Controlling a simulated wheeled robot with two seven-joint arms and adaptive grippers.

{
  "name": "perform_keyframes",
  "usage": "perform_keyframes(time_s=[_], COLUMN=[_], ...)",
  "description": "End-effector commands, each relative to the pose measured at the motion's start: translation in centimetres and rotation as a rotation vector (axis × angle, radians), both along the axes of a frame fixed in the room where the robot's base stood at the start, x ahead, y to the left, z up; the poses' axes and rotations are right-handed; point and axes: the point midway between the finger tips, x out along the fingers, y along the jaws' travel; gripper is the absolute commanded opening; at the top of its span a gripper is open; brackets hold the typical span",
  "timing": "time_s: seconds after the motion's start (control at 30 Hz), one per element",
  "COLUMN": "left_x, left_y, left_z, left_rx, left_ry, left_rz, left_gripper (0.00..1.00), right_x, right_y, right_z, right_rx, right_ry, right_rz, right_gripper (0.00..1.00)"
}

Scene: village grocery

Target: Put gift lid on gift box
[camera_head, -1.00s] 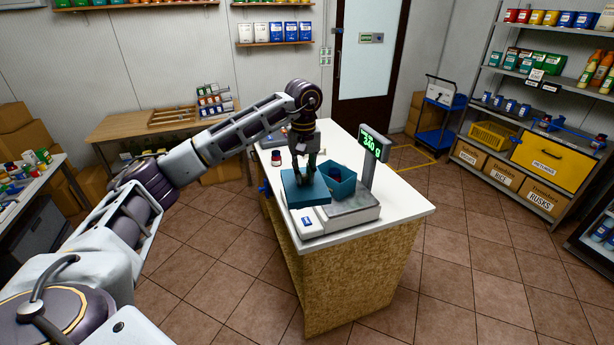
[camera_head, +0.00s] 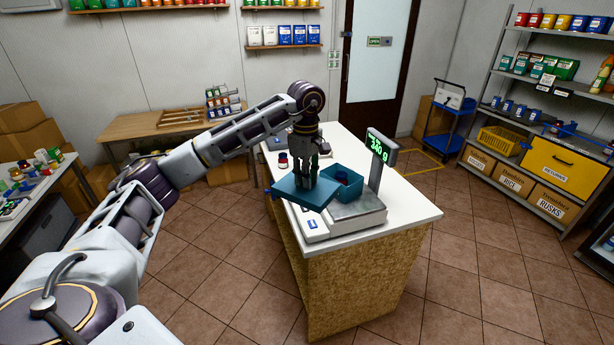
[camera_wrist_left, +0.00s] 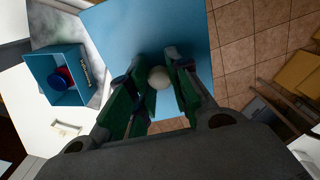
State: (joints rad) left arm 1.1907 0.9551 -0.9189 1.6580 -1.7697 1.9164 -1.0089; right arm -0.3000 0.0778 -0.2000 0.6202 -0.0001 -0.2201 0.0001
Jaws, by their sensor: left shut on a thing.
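The gift lid (camera_head: 303,191) is a flat teal square with a pale round knob (camera_wrist_left: 158,77). My left gripper (camera_head: 318,174) is shut on the knob and holds the lid, tilted, above the counter and the near-left part of the scale. The gift box (camera_head: 343,184) is an open teal box on the scale's plate, just right of and behind the lid. In the left wrist view the gift box (camera_wrist_left: 57,77) shows at the left, apart from the lid, with a red and a blue item inside. The lid hides part of the box in the head view. My right gripper is not in view.
The scale (camera_head: 352,215) stands on the white counter (camera_head: 408,203), with its lit display (camera_head: 379,149) on a post right of the box. The counter's right side is clear.

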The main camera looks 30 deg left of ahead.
Motion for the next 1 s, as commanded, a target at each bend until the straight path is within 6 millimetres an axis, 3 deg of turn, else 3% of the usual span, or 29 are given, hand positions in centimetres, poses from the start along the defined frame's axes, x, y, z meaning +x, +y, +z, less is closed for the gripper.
perform_keyframes(time_s=[1.0], left_x=[-1.2], left_y=[-0.2], left_z=[0.1], left_rx=[0.0], left_ry=[-0.001], left_rz=[0.809], left_gripper=[0.0], right_x=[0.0], right_y=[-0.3], right_z=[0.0], right_rx=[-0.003], right_ry=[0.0], right_rz=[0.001], right_gripper=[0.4])
